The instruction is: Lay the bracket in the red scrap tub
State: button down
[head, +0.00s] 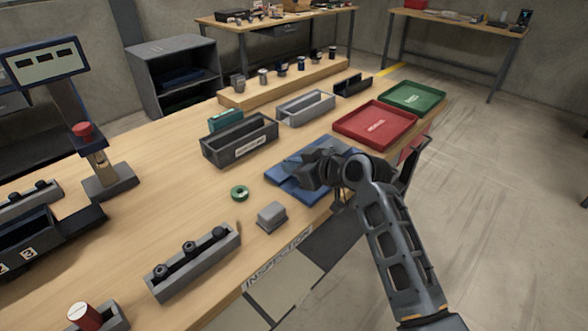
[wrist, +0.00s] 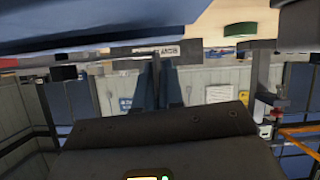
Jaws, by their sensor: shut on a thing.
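The red scrap tub (head: 347,127) is a shallow open red tray with a white label, near the table's right edge in the head view. My gripper (head: 314,171) is over the blue mat (head: 285,166), in front of and to the left of the tub and apart from it. It is shut on the bracket, whose outline I cannot separate from the dark fingers. The wrist view shows two dark fingers (wrist: 157,88) close together, and the bracket is not clearly seen there.
A green tray (head: 413,97) stands behind the red tub. A dark bin (head: 240,143) and a grey bin (head: 305,107) stand to the left. A green ring (head: 240,192), a grey block (head: 271,216) and a grey rack (head: 193,264) with several dark parts lie nearer.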

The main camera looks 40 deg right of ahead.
jog(key=shift+f, duration=0.7)
jog(key=shift+f, duration=0.15)
jog(key=c, duration=1.3)
grip_release()
jog(key=shift+o, duration=0.2)
jog(key=shift+s+r, duration=0.1)
jog(key=shift+r, duration=0.1)
jog(key=b+v, duration=0.1)
jog(key=v, duration=1)
jog(key=shift+s, duration=0.35)
